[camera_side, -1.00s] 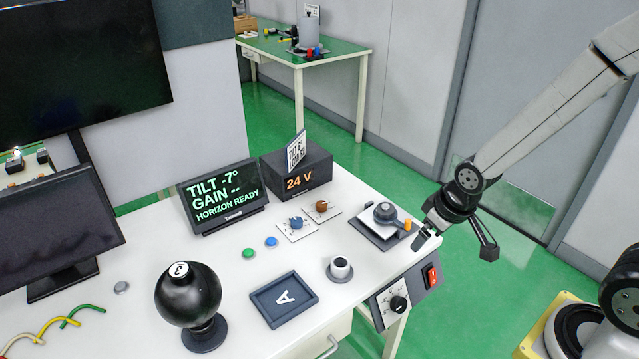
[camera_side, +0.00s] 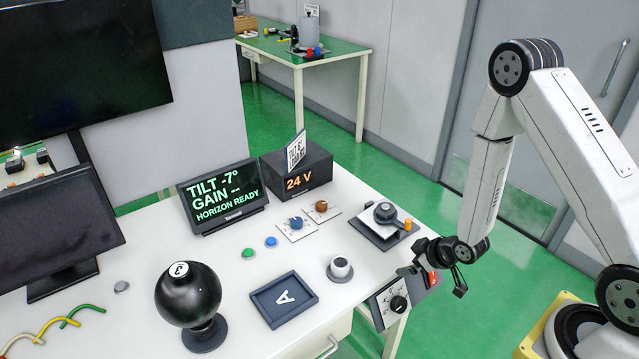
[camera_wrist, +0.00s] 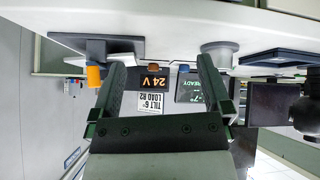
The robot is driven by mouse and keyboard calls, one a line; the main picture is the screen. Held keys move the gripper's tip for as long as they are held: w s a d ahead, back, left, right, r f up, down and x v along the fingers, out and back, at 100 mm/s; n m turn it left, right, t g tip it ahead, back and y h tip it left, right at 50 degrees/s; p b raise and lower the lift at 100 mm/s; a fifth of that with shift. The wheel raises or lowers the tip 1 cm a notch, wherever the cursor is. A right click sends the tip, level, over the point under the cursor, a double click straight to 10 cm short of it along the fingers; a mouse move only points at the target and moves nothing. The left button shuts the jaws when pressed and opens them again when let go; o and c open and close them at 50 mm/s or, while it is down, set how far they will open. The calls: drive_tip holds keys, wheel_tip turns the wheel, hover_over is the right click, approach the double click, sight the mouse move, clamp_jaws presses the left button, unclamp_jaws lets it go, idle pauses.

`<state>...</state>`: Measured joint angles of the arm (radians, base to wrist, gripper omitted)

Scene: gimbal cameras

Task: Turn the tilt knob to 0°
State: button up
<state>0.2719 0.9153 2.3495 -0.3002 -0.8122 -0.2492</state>
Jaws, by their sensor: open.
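A black knob (camera_side: 398,303) with a dial scale sits on a panel at the table's front right edge. A blue knob (camera_side: 296,223) and a brown knob (camera_side: 321,206) stand on white plates on the table. I cannot read which knob is for tilt. My gripper (camera_side: 412,264) is beside the table's right front edge, up and right of the black knob and apart from it. In the wrist view my gripper (camera_wrist: 161,62) is open with nothing between its fingers; the black knob is not visible there.
A red switch (camera_side: 432,277) is close to my gripper. A grey device with an orange handle (camera_side: 408,225) stands at the table's right corner. A cup (camera_side: 340,268), a tray (camera_side: 262,307) and a black ball (camera_side: 187,300) stand further left. A card reads TILT 6° (camera_wrist: 150,103).

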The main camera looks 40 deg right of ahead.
drive_tip(key=s+f+t, duration=0.2)
drive_tip(key=s+f, duration=0.1)
drive_tip(key=f, duration=0.3)
drive_tip(key=m+t, duration=0.1)
drive_tip(key=t, duration=0.3)
approach(402, 306)
drive_tip(key=shift+w+d+y, duration=0.2)
drive_tip(key=shift+w+y, duration=0.1)
drive_tip(key=shift+w, duration=0.6)
drive_tip(key=shift+w+f, duration=0.15)
drive_tip(key=shift+x, duration=3.75)
drive_tip(key=shift+f, duration=0.15)
drive_tip(key=c, duration=1.3)
